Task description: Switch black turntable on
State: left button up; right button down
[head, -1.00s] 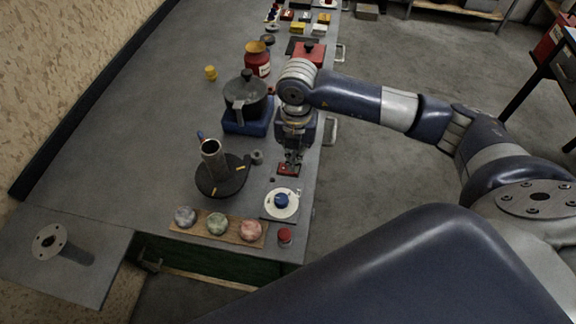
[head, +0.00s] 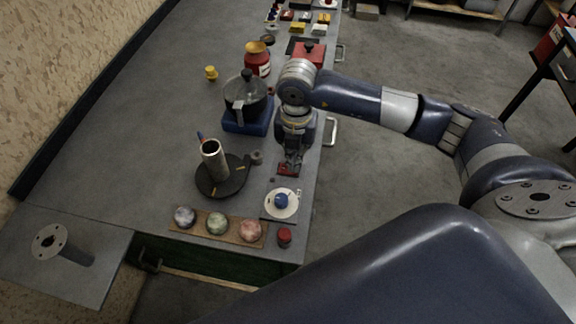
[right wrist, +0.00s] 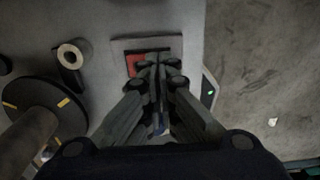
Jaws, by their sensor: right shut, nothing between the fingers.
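The black turntable (head: 232,185) is a dark disc with yellow marks, with a grey cylinder (head: 214,160) standing on it. In the right wrist view its disc (right wrist: 72,118) is at the left. A red switch (head: 284,172) on a grey plate sits to its right, near the table's edge. The switch also shows in the right wrist view (right wrist: 137,63), partly hidden by the fingers. My right gripper (head: 289,167) is shut and empty, pointing down with its fingertips at the switch. I cannot tell whether they touch it. My left gripper is not in view.
A white disc with a blue knob (head: 281,201) lies in front of the switch. A small grey roll (head: 257,157) stands beside the turntable. A dark pot (head: 246,96) on a blue base is behind. A board with balls (head: 218,224) and a red button (head: 284,236) are at the front.

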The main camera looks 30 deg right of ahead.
jog(key=shift+f+b, duration=0.9)
jog(key=shift+f, duration=0.25)
jog(key=shift+r, duration=0.15)
jog(key=shift+r+p, duration=2.3)
jog(key=shift+r, duration=1.15)
